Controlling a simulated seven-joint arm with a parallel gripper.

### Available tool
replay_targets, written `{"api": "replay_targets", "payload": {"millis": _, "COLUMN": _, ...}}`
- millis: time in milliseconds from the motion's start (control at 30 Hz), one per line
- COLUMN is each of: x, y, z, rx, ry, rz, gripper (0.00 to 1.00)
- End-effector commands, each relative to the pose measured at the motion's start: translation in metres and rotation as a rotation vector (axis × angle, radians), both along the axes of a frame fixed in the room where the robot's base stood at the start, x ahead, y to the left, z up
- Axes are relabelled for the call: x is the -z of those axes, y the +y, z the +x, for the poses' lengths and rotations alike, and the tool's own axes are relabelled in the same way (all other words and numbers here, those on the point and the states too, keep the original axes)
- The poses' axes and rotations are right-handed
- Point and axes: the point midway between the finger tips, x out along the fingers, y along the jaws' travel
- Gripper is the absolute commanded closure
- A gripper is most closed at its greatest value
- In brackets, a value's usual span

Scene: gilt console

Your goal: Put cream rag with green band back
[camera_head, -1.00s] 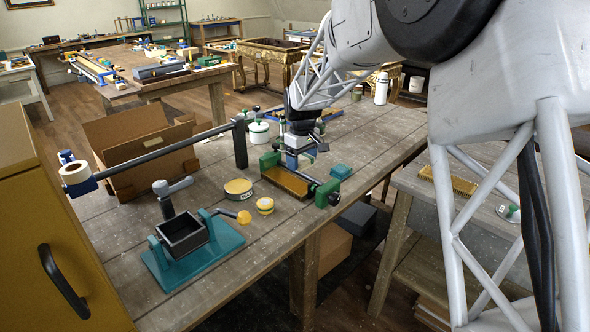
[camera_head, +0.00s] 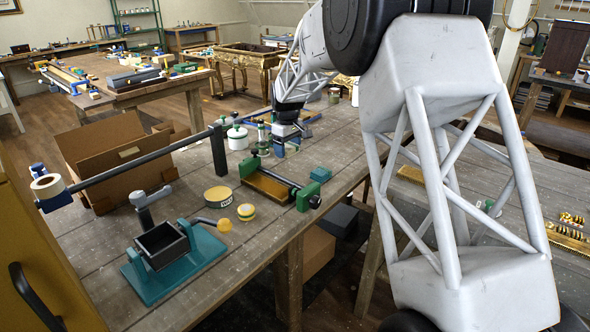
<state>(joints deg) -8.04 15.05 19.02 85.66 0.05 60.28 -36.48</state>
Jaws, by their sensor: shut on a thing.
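My gripper (camera_head: 286,150), with blue fingers, is low over the far part of the grey wooden workbench (camera_head: 190,170). It is behind the green-ended clamp frame and to the right of the white canister. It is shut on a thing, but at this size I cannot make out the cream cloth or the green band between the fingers. No cream rag with a green band shows clearly elsewhere on the bench. Whether the held thing touches the bench top cannot be told.
A green-ended clamp frame (camera_head: 310,197), white canister (camera_head: 238,138), teal block (camera_head: 320,174), flat yellow tin (camera_head: 218,196), small banded tin (camera_head: 246,212) and teal-based dark box (camera_head: 163,246) stand on the bench. A cardboard box (camera_head: 100,145) is at left. Bare boards show at the front right.

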Motion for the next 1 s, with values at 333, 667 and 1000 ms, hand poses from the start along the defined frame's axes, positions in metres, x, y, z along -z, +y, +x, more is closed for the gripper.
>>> {"api": "replay_targets", "payload": {"millis": 333, "x": 0.006, "y": -0.02, "z": 0.056, "rx": -0.005, "ry": -0.001, "rz": 0.001, "gripper": 0.51}}
{"api": "replay_targets", "payload": {"millis": 667, "x": 0.01, "y": -0.031, "z": 0.083, "rx": -0.008, "ry": -0.002, "rz": 0.001, "gripper": 0.51}}
{"api": "replay_targets", "payload": {"millis": 1000, "x": 0.01, "y": -0.032, "z": 0.085, "rx": -0.009, "ry": -0.001, "rz": 0.001, "gripper": 0.51}}
